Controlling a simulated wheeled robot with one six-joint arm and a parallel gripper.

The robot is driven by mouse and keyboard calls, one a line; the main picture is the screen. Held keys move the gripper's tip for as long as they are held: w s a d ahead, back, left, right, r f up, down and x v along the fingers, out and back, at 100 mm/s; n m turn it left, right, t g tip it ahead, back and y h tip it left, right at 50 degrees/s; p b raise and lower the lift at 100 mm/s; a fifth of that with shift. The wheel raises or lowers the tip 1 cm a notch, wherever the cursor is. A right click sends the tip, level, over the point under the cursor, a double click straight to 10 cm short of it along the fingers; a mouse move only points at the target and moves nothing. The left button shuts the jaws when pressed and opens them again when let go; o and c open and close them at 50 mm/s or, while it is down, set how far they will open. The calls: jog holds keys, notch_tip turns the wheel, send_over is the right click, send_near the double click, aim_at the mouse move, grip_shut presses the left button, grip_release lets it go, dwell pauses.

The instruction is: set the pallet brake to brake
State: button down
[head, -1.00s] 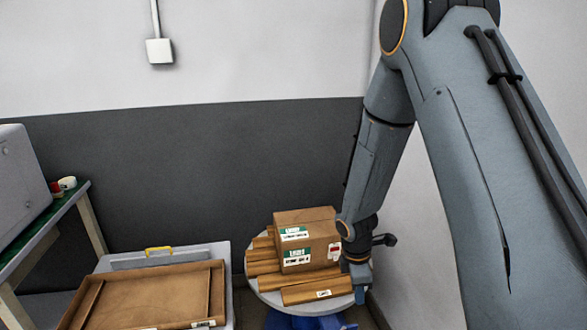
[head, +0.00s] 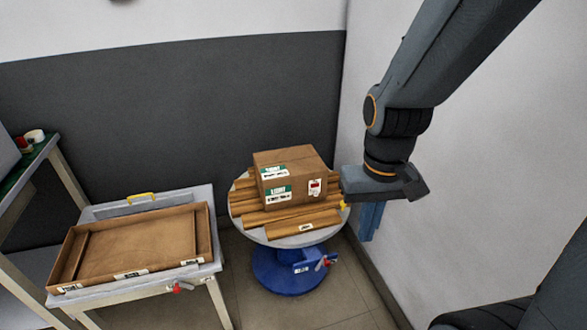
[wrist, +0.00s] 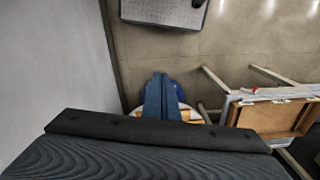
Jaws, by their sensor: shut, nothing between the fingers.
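The round pallet turntable (head: 262,235) stands on a blue base (head: 285,272) near the corner of the walls. A small blue bracket with a pale label (head: 302,267) and a red-tipped lever (head: 322,264) sits on the front right of the base. The label is too small to read, so I cannot tell the brake's setting. My gripper (head: 369,238) hangs right of the turntable, above the lever's height and apart from it. Its blue fingers are shut and empty, pointing down. In the wrist view the fingers (wrist: 160,98) cover part of the turntable and base; the lever is not visible there.
A carton (head: 292,178) and brown slats (head: 275,217) lie on the turntable. A cart (head: 205,256) with an open tray and its own red lever (head: 181,287) stands at left. The right wall is close to my arm. Floor in front of the base is clear.

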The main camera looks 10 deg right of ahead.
jog(key=w+a+f+n+h+b, duration=0.3)
jog(key=w+a+f+n, duration=0.3)
jog(key=f, duration=0.4)
jog(key=w+a+f+n+t+h+b, duration=0.1)
jog(key=w+a+f+n+h+b, duration=0.25)
jog(key=f+n, duration=0.5)
jog(key=w+a+f+n+h+b, duration=0.25)
jog(key=w+a+f+n, duration=0.4)
jog(key=f, duration=0.45)
jog(key=shift+m+y, duration=0.3)
jog(key=shift+y, duration=0.2)
jog(key=shift+w+d+f, duration=0.35)
jog(key=shift+d+f, duration=1.05)
jog(key=shift+d, duration=0.45)
jog(key=shift+w+d+f, duration=0.35)
jog(key=shift+d+f, duration=1)
jog(key=shift+d, duration=0.5)
jog(key=shift+w+d+f, duration=0.35)
jog(key=shift+d+f, duration=1.05)
jog(key=shift+d, duration=0.45)
jog(key=shift+a+r, duration=0.1)
